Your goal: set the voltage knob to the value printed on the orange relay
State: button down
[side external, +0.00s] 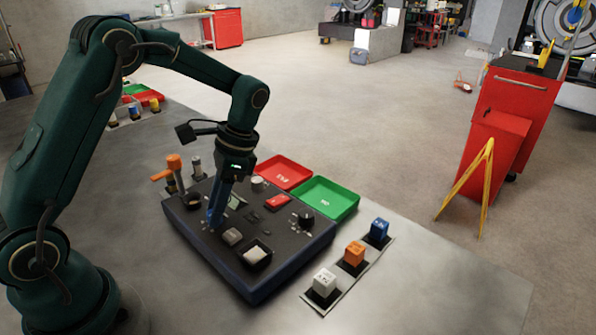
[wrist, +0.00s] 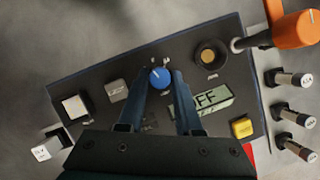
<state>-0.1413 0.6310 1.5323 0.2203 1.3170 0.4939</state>
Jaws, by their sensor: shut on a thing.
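A dark control panel box (side external: 282,268) lies on the table; it also shows in the wrist view (wrist: 225,45). My gripper (side external: 213,219) reaches down to it. In the wrist view its two fingers (wrist: 160,80) are closed on the sides of a blue knob (wrist: 160,77) with a white pointer mark aimed roughly at the top of the picture. The marks around the knob are too small to read. An orange relay (side external: 354,253) stands between a white relay (side external: 324,282) and a blue relay (side external: 379,230) on a strip right of the panel. Its print is not readable.
A display reading "OFF" (wrist: 205,98), partly behind a finger, and a yellow button (wrist: 241,128) are near the knob. An orange-handled part (wrist: 295,30) rises at the panel's edge. Red (side external: 284,171) and green (side external: 329,199) trays lie behind the panel.

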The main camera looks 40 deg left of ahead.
aim_at(227, 215)
jog(key=n+h, duration=0.1)
jog(key=n, duration=0.3)
jog(key=shift+a+n+h, duration=0.15)
jog(key=shift+n+h, duration=0.25)
dwell(0.4)
jog(key=c, duration=0.6)
grip_release()
jog(key=shift+v, duration=2.6)
jog(key=shift+w, duration=0.1)
